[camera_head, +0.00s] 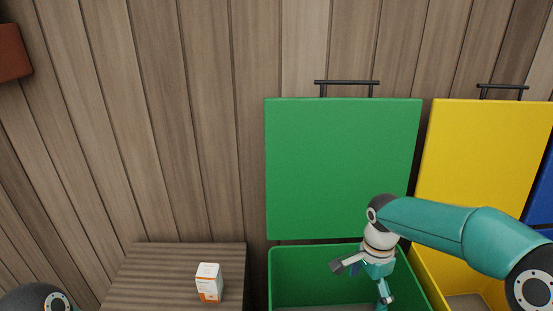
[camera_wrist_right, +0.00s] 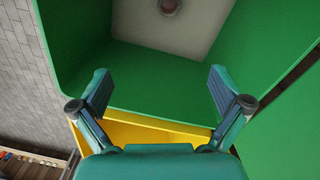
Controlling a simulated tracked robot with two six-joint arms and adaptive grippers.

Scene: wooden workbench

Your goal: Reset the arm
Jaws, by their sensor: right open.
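My right arm comes in from the right in the head view, and its gripper (camera_head: 360,282) hangs over the green bin (camera_head: 300,262). The gripper is open, with nothing between its fingers. In the right wrist view the spread fingers (camera_wrist_right: 160,92) frame the inside of the green bin (camera_wrist_right: 75,40). A small round reddish-grey object (camera_wrist_right: 169,6) lies on the bin's pale floor, cut by the top edge. My left gripper is not in view; only a dark joint of mine shows at the lower left.
The green bin's lid (camera_head: 343,165) stands open against the plank wall. A yellow bin with its lid (camera_head: 490,165) raised is to the right, with a blue one (camera_head: 543,205) beyond. A white-and-orange box (camera_head: 208,284) stands on a wooden surface (camera_head: 150,270) at left.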

